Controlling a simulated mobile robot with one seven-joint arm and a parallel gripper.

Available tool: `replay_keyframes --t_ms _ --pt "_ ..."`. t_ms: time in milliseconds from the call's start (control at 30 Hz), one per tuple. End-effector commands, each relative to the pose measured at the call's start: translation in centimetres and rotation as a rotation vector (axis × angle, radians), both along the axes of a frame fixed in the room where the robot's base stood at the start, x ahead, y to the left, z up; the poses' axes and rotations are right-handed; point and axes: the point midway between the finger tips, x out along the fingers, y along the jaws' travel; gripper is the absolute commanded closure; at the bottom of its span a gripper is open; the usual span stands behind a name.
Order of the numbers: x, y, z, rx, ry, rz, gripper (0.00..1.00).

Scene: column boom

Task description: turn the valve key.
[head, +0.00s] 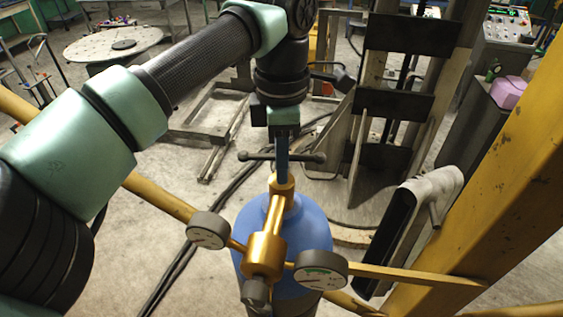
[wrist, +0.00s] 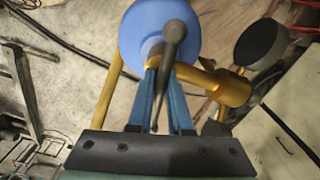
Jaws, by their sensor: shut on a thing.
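The valve key (head: 312,158) is a dark crossbar with ball ends, lying level above the brass valve (head: 265,248) on a blue gas cylinder (head: 308,230). My gripper (head: 282,172) points straight down over the valve, its blue fingers at the middle of the key. In the wrist view, the key (wrist: 170,45) runs between the two blue fingers (wrist: 161,72), and the gripper is shut on it. The key's stem is mostly hidden by the fingers.
Two round gauges (head: 208,230) (head: 321,269) flank the brass regulator. A yellow rail (head: 165,203) crosses by the cylinder, and a thick yellow post (head: 500,165) stands at right. A grey-white padded bracket (head: 436,190) is right of the cylinder. Hoses lie on the floor.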

Motion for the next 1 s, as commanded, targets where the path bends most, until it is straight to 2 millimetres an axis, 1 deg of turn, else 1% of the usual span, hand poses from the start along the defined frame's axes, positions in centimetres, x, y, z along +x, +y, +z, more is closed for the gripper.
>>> replay_keyframes --t_ms 267,1000 --pt "0.06 0.02 -0.23 0.001 -0.003 0.202 1.0" --pt "0.04 0.02 -0.09 0.001 -0.003 0.904 1.0"
